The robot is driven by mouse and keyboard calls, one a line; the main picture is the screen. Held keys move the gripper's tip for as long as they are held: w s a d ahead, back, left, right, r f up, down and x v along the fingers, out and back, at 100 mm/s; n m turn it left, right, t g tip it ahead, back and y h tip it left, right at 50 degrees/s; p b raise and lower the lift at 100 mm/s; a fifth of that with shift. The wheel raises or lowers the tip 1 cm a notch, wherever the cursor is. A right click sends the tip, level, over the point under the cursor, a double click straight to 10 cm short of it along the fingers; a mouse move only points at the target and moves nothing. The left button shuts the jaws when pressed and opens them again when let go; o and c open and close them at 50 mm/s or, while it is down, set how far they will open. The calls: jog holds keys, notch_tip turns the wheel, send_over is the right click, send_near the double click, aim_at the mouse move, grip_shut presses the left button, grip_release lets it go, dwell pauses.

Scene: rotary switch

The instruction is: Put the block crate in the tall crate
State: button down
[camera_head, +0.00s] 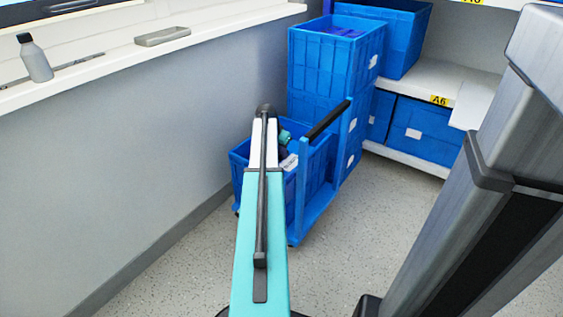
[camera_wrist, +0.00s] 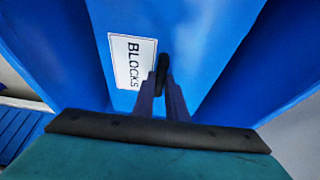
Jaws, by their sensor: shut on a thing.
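The block crate (camera_wrist: 205,45) is blue, with a white BLOCKS label (camera_wrist: 132,60), and fills much of the wrist view. My gripper (camera_wrist: 163,82) is shut on it, just right of the label; the exact part between the fingers is hard to see. In the head view my arm reaches to a blue crate (camera_head: 316,170) on a blue trolley with a black handle bar. My wrist is over that crate's opening and the fingers are hidden there. A tall blue crate stack (camera_head: 335,65) stands just behind. I cannot tell which crate is the tall crate.
A grey wall with a window sill (camera_head: 110,60), carrying a bottle (camera_head: 35,60) and a grey tray, runs along the left. A white shelf (camera_head: 440,88) with blue crates stands at the back right. The floor right of the trolley is clear.

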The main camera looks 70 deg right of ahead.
aim_at(281, 160)
jog(key=shift+f+b, duration=0.75)
jog(key=shift+f, duration=1.35)
jog(key=c, duration=1.8)
grip_release()
jog(key=shift+f, duration=0.1)
jog(key=shift+o, duration=0.2)
jog(key=p+v, duration=0.4)
jog(key=v, duration=0.8)
jog(key=shift+p, duration=0.3)
